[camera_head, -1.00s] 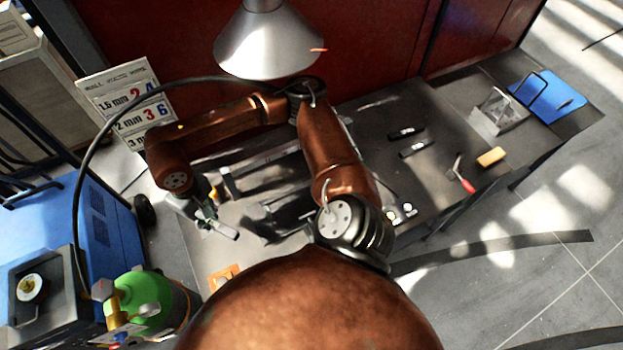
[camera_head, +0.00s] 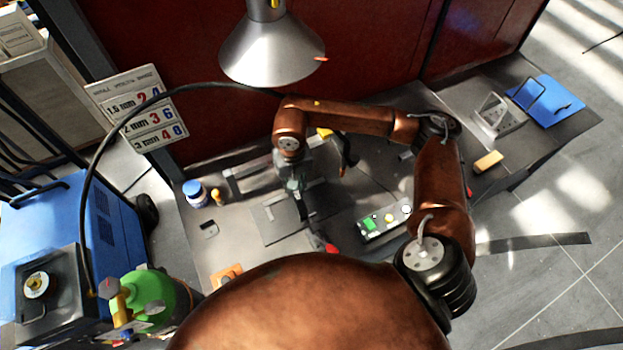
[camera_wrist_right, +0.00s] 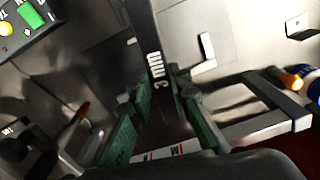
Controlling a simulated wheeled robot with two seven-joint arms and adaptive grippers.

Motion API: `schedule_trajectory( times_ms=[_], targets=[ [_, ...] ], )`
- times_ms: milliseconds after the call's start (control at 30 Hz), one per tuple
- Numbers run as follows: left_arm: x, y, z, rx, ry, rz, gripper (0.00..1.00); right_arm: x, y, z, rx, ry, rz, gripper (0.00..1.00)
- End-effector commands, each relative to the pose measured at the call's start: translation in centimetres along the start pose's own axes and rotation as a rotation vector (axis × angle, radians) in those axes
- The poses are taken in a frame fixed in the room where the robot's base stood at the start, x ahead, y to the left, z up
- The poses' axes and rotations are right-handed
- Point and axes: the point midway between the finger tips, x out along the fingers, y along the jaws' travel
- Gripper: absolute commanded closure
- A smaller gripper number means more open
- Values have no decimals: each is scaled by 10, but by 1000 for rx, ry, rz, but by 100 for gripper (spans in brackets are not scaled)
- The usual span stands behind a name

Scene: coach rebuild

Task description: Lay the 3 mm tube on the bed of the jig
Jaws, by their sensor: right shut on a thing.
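My right gripper (camera_head: 297,190) is over the middle of the bench, pointing down. In the right wrist view its green fingers (camera_wrist_right: 156,92) are shut on a dark, flat-sided tube (camera_wrist_right: 153,40) marked "3 mm". The tube runs away from the fingers towards the top of that view. In the head view it shows as a dark strip (camera_head: 303,209) below the gripper. A grey metal frame (camera_head: 240,181), which looks like part of the jig, lies left of the gripper and is partly hidden by it. I cannot tell whether the tube touches anything below. My left gripper is not in view.
A button box (camera_head: 383,221) is right of the gripper; a red-tipped tool (camera_head: 331,247) lies in front. A blue-capped jar (camera_head: 195,192) and an orange bottle (camera_head: 217,196) stand left. A lamp (camera_head: 270,50) hangs behind. A dark plate (camera_head: 280,222) lies on the bench.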

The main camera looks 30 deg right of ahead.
Motion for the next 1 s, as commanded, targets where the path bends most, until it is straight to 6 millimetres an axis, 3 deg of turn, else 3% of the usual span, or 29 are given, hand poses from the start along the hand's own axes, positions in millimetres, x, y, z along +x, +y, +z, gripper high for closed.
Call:
schedule_trajectory(
  times_ms=[33, 167, 400, 600, 800, 1000],
  targets=[
    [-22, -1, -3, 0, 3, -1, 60, -11, -3, -5, 81, -5, -3, 100],
    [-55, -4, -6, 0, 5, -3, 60, -11, -6, -22, 341, -7, -3, 100],
    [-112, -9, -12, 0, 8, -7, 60, 5, 3, -40, 834, -9, 0, 100],
    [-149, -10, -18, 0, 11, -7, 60, 25, 17, -41, 1186, -7, 1, 100],
    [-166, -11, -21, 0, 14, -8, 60, 40, 27, -37, 1378, -3, -1, 100],
    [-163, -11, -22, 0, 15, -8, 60, 52, 30, -36, 1420, 0, -3, 100]
  ],
)
